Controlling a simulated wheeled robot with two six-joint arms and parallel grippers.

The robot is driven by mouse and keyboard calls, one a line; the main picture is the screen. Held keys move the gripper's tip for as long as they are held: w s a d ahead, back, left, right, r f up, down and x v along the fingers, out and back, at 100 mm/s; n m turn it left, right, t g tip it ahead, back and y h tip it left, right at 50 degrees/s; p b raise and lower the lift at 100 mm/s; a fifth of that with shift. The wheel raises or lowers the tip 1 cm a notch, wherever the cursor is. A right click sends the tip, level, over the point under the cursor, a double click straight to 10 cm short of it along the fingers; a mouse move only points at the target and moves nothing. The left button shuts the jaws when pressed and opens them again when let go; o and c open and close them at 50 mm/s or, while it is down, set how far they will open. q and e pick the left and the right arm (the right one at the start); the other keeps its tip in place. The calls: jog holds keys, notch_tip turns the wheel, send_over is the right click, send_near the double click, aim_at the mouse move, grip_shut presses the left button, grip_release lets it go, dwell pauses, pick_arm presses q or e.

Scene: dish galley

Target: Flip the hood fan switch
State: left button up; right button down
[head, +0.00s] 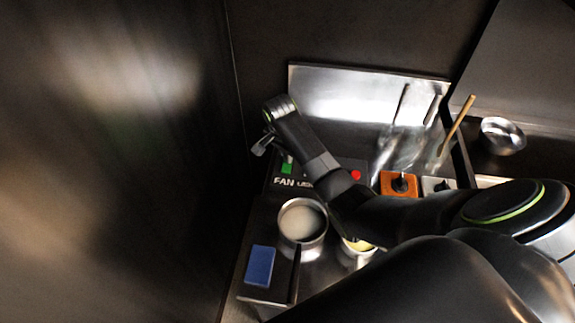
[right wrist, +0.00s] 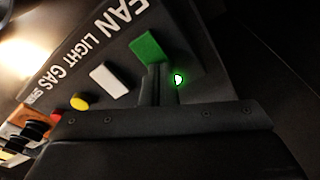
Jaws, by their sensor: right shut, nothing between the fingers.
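The switch panel (head: 318,172) at the back carries the label FAN. The green fan switch (head: 287,164) is partly beside my right arm in the head view. In the right wrist view the green switch (right wrist: 147,47) is a tilted block under the word FAN. A small lamp (right wrist: 178,79) near it glows green with a white centre. My right gripper (head: 262,146) is shut and empty. Its fingers (right wrist: 158,82) end right at the lower edge of the green switch; I cannot tell whether they touch it. My left gripper is not in view.
White (right wrist: 108,77), yellow (right wrist: 79,101) and red (right wrist: 56,117) controls line the panel beside the green switch. A pot (head: 302,222), a blue block (head: 260,265) and an orange socket-like box (head: 399,184) stand near my right arm. A dark wall (head: 120,160) closes the left.

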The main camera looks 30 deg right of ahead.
jog(key=shift+f, duration=0.2)
jog(key=shift+r, duration=0.1)
jog(key=shift+r+p, duration=1)
jog(key=shift+r, duration=2.45)
